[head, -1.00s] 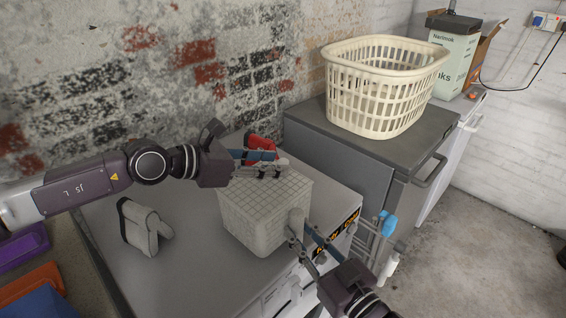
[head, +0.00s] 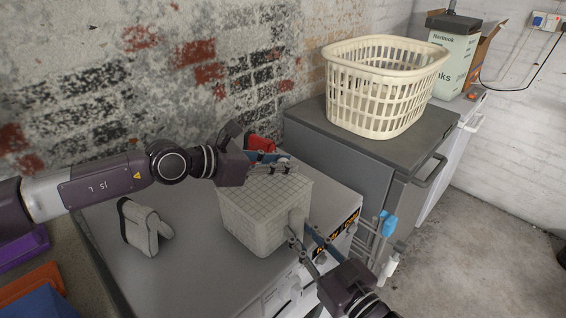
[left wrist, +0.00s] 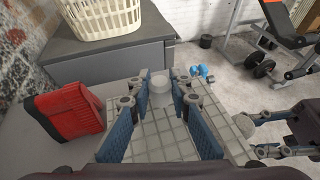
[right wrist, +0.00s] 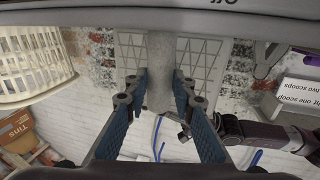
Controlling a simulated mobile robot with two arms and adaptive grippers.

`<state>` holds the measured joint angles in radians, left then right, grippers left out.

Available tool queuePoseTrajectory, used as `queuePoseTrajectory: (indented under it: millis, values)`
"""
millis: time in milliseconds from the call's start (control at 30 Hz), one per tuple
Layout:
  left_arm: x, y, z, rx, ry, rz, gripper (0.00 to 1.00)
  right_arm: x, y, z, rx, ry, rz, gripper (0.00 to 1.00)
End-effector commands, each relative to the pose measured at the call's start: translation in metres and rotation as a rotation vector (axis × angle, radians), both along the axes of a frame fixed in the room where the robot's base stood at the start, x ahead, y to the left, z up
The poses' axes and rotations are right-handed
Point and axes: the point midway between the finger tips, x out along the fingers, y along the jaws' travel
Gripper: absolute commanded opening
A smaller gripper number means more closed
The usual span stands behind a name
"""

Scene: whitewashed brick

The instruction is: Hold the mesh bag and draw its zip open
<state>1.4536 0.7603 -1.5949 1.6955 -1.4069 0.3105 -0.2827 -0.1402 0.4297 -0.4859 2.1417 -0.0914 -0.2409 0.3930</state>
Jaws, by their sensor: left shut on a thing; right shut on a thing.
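The mesh bag (head: 262,218) is a pale, boxy, grid-patterned bag standing on the grey worktop. My left gripper (head: 282,164) is at its top, near the back right edge, shut on a small pale piece, apparently the zip pull (left wrist: 160,90). The bag's gridded top shows under the fingers in the left wrist view. My right gripper (head: 298,240) is at the bag's front right side, shut on a round grey end tab (head: 297,218). The tab fills the gap between the fingers in the right wrist view (right wrist: 159,75). I cannot see whether the zip is parted.
A red object (head: 261,143) stands close behind the bag. A cream laundry basket (head: 385,85) sits on the dark cabinet (head: 330,135) behind. Bottles (head: 386,225) hang at the right.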

Motion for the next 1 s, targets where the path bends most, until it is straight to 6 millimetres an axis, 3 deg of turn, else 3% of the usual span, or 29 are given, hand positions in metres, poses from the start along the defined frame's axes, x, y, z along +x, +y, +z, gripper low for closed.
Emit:
queuePoseTrajectory:
  millis: [267,433,1000]
  values:
    - [-0.001,0.001,0.000,0.000,0.001,0.000,0.00,0.000,0.000,0.000,-0.001,0.001,0.000,0.00]
    - [-0.012,0.013,-0.001,-0.002,0.004,0.002,0.00,0.000,0.000,-0.001,-0.001,0.001,-0.001,0.00]
    - [-0.105,0.103,-0.003,-0.001,0.007,0.005,0.00,0.000,-0.001,-0.001,-0.001,0.002,-0.001,0.00]
